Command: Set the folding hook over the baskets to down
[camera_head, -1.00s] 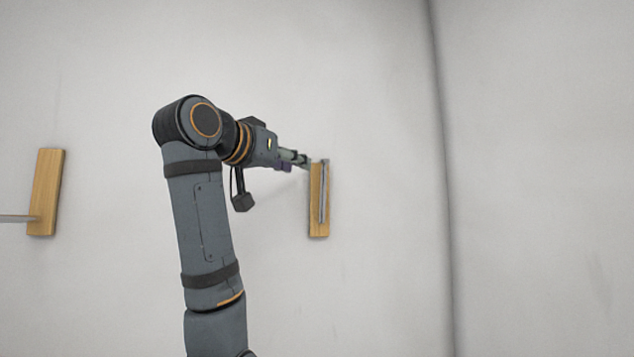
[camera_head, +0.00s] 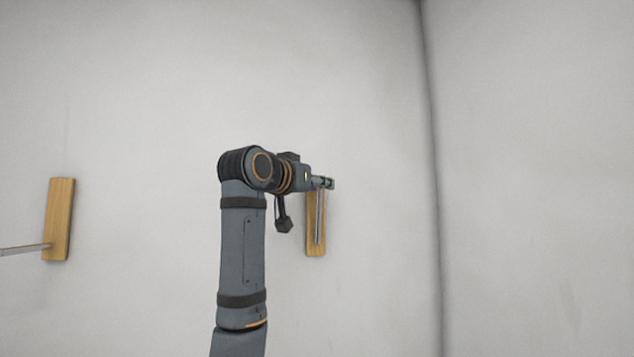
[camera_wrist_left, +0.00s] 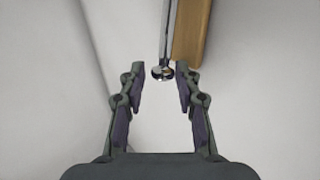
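A folding hook, a thin metal rod (camera_head: 320,216) on a narrow wooden plate (camera_head: 312,246), is on the wall near the picture's middle. Its rod stands upright, nearly along the plate. In the left wrist view the rod (camera_wrist_left: 167,28) ends in a shiny round knob (camera_wrist_left: 162,73), with the wooden plate (camera_wrist_left: 190,35) to its right. My left gripper (camera_head: 328,183) is at the rod's top end. In the left wrist view my left gripper (camera_wrist_left: 160,88) is open, with the knob between its fingertips and a gap to each. My right gripper is not in view. No baskets show.
A second wooden plate (camera_head: 58,220) is on the wall at the left, with its rod (camera_head: 25,249) sticking out sideways to the left in the picture. A wall corner (camera_head: 433,180) runs down right of the near hook. The wall between is bare.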

